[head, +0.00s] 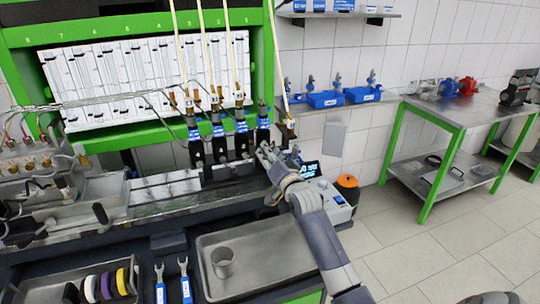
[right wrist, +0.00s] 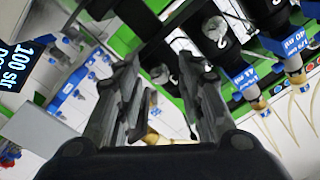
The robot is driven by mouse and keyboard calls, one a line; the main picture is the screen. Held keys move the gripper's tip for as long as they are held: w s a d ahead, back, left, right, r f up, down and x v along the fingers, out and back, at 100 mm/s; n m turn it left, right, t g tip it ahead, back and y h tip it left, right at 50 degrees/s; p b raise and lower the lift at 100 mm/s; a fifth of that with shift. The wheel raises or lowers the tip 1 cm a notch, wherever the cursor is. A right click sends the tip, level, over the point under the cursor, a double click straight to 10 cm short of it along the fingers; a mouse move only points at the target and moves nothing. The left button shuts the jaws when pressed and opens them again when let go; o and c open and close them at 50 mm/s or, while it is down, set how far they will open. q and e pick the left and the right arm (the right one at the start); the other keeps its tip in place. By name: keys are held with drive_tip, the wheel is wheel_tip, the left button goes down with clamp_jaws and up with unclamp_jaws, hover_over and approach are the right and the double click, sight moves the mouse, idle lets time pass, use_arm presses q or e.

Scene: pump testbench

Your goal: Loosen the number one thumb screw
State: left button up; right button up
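In the right wrist view a silver round screw head (right wrist: 160,73) shows between my right fingertips; its number is not readable, so I cannot tell if it is number one. A second silver head (right wrist: 215,30), marked 2, sits beside it on a black holder. In the head view my right gripper (head: 266,153) is at the foot of the rightmost black unit (head: 263,132) with a blue label, hiding its lower part. In the right wrist view the fingers (right wrist: 160,66) stand apart with a gap between them. I cannot see contact with the screw. My left gripper is out of view.
More blue-labelled black units (head: 219,147) stand in a row to the left under a green frame (head: 270,60). A display box (head: 308,170) stands close right of my gripper. A metal tray (head: 255,258) lies in front. Thin tubes hang above the units.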

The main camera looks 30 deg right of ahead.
clamp_jaws()
drive_tip(key=shift+n, duration=0.3)
drive_tip(key=n+p, duration=0.2)
drive_tip(key=n, duration=0.3)
drive_tip(key=shift+r, duration=0.1)
drive_tip(key=n+p, duration=0.1)
drive_tip(key=n, duration=0.4)
drive_tip(key=n+p, duration=0.1)
drive_tip(key=n, duration=0.5)
drive_tip(key=shift+a, duration=0.1)
drive_tip(key=n, duration=0.3)
drive_tip(key=shift+n+h, duration=0.3)
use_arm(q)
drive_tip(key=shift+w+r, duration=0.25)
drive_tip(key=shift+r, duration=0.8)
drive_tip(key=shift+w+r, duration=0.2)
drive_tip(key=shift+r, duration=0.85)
use_arm(e)
drive_tip(key=shift+n, duration=1.6)
